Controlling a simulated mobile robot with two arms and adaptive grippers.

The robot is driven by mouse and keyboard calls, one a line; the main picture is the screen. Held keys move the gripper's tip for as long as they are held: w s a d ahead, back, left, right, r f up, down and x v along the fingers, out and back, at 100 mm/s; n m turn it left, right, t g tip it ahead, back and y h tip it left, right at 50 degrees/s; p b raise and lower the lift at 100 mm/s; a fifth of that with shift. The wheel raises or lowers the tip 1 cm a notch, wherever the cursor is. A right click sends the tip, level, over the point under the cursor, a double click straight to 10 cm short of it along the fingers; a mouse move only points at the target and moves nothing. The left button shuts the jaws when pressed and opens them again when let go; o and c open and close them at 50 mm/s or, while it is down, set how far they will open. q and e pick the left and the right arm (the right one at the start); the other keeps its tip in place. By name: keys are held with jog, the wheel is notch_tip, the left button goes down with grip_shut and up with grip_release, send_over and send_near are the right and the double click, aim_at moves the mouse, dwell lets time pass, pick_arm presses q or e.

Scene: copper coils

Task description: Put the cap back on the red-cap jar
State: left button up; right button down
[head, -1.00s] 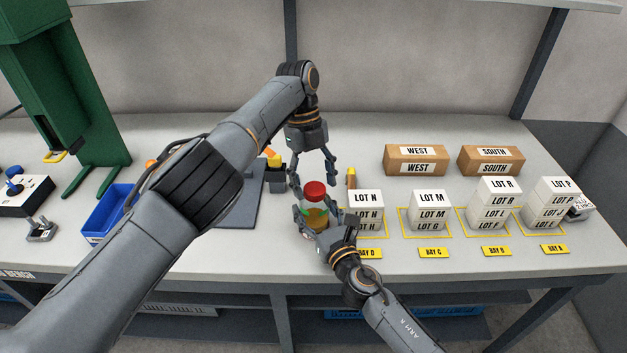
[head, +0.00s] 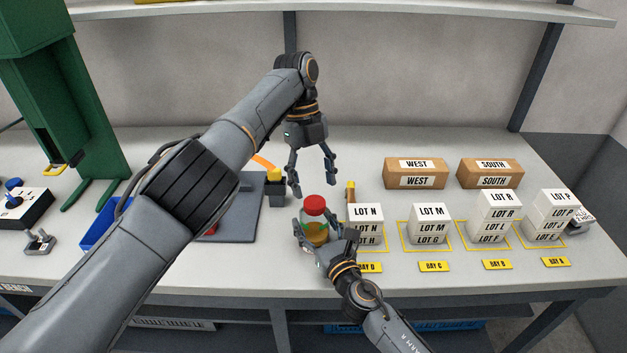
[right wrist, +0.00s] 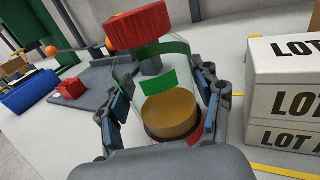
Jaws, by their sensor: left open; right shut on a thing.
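The clear jar (head: 316,232) has brown contents and a green band or label. My right gripper (head: 318,238) is shut around its body, and the jar also shows between the fingers in the right wrist view (right wrist: 172,110). The red cap (head: 314,204) sits at the jar's mouth; it shows large at the top of the right wrist view (right wrist: 137,28). I cannot tell how tightly it is seated. My left gripper (head: 314,188) is open and empty, pointing down above and behind the cap, with a small gap between them.
Stacked white LOT boxes (head: 366,228) stand close to the right of the jar. Cardboard boxes (head: 415,182) lie behind them. A grey plate (head: 240,205), a blue bin (head: 98,228) and a green press (head: 90,120) are left. The bench front (head: 430,285) is clear.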

pick_arm(q)
jog(key=n, duration=0.4)
jog(key=shift+w+r, duration=0.2)
jog(key=shift+r, duration=0.15)
jog(key=n, duration=0.3)
jog(key=shift+w+r+n+t, duration=0.15)
jog(key=shift+r+n+t, duration=0.15)
jog(key=shift+t, duration=0.1)
jog(key=n, duration=0.3)
jog(key=shift+w+r, duration=0.1)
jog(key=shift+r, duration=0.1)
jog(key=n, duration=0.5)
jog(key=shift+r+n+t+y, duration=0.3)
jog(key=shift+t+y, duration=0.1)
jog(key=n, duration=0.5)
jog(key=shift+r, duration=0.2)
jog(key=n, duration=0.3)
jog(key=shift+r+n+t, duration=0.1)
jog(key=shift+n+t, duration=0.3)
jog(key=n, duration=0.5)
jog(key=shift+s+d+r+y, duration=0.1)
jog(key=shift+s+y, duration=0.2)
jog(key=shift+s, duration=0.1)
jog(key=n, duration=0.4)
jog(key=shift+s+t, duration=0.3)
